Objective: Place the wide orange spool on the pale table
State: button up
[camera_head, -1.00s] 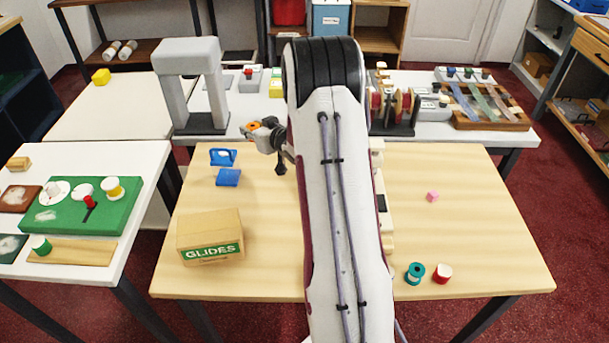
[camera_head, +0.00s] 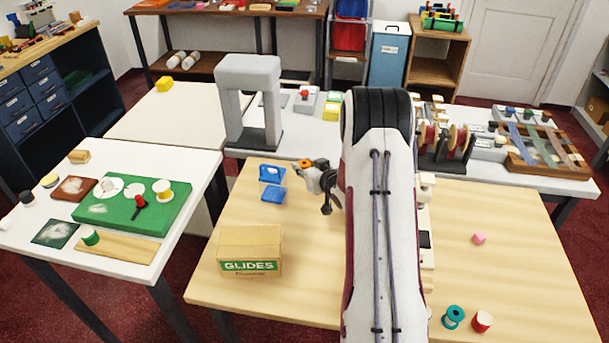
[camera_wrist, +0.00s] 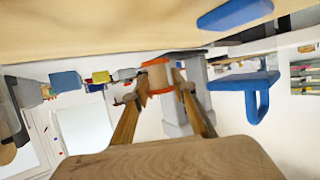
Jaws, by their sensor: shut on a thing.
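My gripper (camera_wrist: 160,84) is shut on the wide orange spool (camera_wrist: 157,75), which sits between the fingertips in the wrist view. In the head view the spool (camera_head: 305,163) shows small at the end of my gripper (camera_head: 308,168), to the left of my arm. The gripper appears above the far part of the light wooden table, to the right of the blue stand; its exact height is unclear. The pale table (camera_head: 135,132) is a cream top at the back left, away from the gripper. My arm link hides part of the wooden table.
A grey arch (camera_head: 249,75) stands behind the gripper, to the right of the pale table. The blue stand (camera_head: 272,184) and a GLIDES box (camera_head: 250,250) are on the wooden table.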

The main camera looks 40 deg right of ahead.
jog(key=shift+f, duration=1.85)
jog(key=shift+f, duration=0.2)
jog(key=o, duration=0.9)
jog(key=shift+r, duration=0.2)
jog(key=shift+s+r, duration=0.15)
jog(key=shift+s, duration=0.25)
jog(key=shift+v, duration=5.6)
